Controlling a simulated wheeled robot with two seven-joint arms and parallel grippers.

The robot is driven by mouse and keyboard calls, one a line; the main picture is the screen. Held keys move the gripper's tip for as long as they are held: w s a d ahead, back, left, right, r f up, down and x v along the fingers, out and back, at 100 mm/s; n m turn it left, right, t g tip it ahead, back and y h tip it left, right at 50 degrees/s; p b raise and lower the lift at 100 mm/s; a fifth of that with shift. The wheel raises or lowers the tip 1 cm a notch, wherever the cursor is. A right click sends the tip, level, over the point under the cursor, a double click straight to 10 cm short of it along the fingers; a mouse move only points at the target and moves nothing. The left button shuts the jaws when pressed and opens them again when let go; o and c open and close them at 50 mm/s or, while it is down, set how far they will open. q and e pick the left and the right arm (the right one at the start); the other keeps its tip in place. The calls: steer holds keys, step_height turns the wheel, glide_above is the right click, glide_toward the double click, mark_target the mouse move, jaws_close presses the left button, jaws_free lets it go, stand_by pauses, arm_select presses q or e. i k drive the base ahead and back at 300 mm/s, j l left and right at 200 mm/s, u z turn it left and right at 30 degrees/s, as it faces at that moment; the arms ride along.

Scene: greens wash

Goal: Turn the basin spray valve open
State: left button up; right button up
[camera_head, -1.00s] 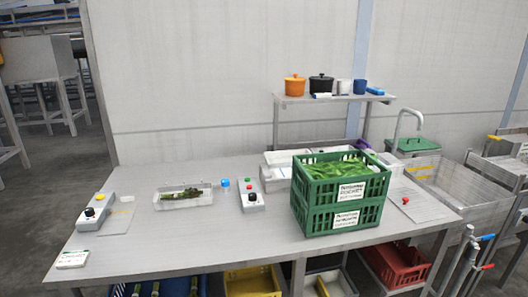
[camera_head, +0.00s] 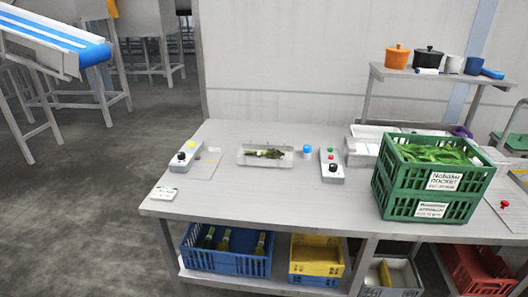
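The basin spray valve cannot be made out in the current head view. Only a bit of the basin area shows at the right edge, where a green lid (camera_head: 514,142) is cut off by the frame. On the table stand two control boxes: a left one (camera_head: 184,161) with a yellow and a black knob, and a middle one (camera_head: 332,166) with green, red and black knobs. A small blue round thing (camera_head: 308,152) stands between the clear tray and the middle box. Neither of my grippers is in view.
The steel table (camera_head: 260,200) holds a clear tray (camera_head: 265,156) with greens and a green crate (camera_head: 432,182) of leaves. Blue (camera_head: 228,262) and red (camera_head: 478,272) crates sit below. A conveyor (camera_head: 62,42) stands far left. The floor (camera_head: 80,190) left of the table is clear.

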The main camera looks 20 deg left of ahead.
mark_target(307, 148)
steer(key=i+l+u, duration=0.15)
steer(key=l+u, duration=0.15)
steer(key=u, duration=0.2)
steer(key=i+l+u, duration=0.15)
steer(key=l+u, duration=0.2)
steer(key=u, duration=0.15)
steer(key=i+l+u, duration=0.15)
steer(key=l, duration=0.8)
steer(key=l+u, duration=0.15)
steer(key=l, duration=0.85)
steer(key=i, duration=0.05)
